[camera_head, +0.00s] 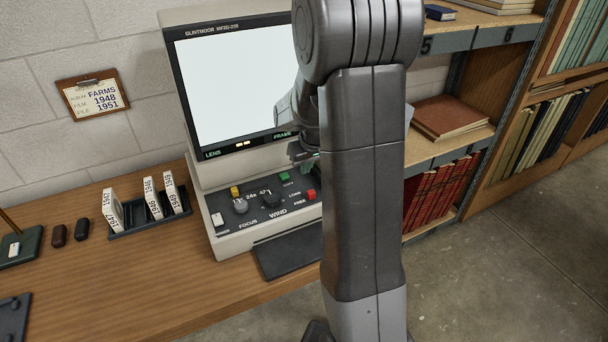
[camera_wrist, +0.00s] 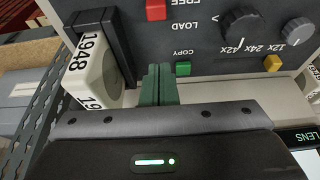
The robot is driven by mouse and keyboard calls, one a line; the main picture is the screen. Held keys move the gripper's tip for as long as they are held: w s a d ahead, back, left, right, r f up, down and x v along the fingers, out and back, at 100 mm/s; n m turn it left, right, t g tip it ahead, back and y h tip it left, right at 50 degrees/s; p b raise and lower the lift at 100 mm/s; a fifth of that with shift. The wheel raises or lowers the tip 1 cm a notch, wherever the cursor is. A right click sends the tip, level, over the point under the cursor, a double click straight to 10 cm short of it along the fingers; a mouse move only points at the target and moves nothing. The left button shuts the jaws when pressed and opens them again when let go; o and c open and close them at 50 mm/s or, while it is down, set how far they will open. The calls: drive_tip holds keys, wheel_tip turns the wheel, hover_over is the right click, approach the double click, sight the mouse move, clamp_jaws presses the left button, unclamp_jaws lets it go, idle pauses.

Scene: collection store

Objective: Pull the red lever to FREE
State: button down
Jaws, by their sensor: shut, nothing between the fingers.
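The red lever (camera_head: 310,195) is a small red block at the right end of the reader's sloping control panel (camera_head: 228,226), beside the words LOAD and FREE. In the wrist view the red lever (camera_wrist: 155,10) shows at the top edge, beside FREE; I cannot tell its exact setting. My gripper (camera_wrist: 158,78) has its green fingers shut and empty. They point at the panel near the green button (camera_wrist: 183,68) and COPY, apart from the lever. In the head view my gripper (camera_head: 303,155) is partly hidden by my arm, above the panel's back right.
A white reel box marked 1948 (camera_wrist: 93,75) stands close left of my fingers in the wrist view. The lit screen (camera_head: 235,85) rises behind the panel. A yellow button (camera_head: 235,191) and dark knobs share the panel. A rack (camera_head: 125,232) holds boxes on the desk.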

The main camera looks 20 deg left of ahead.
drive_tip(key=shift+v, duration=2.45)
drive_tip(key=shift+a, duration=0.1)
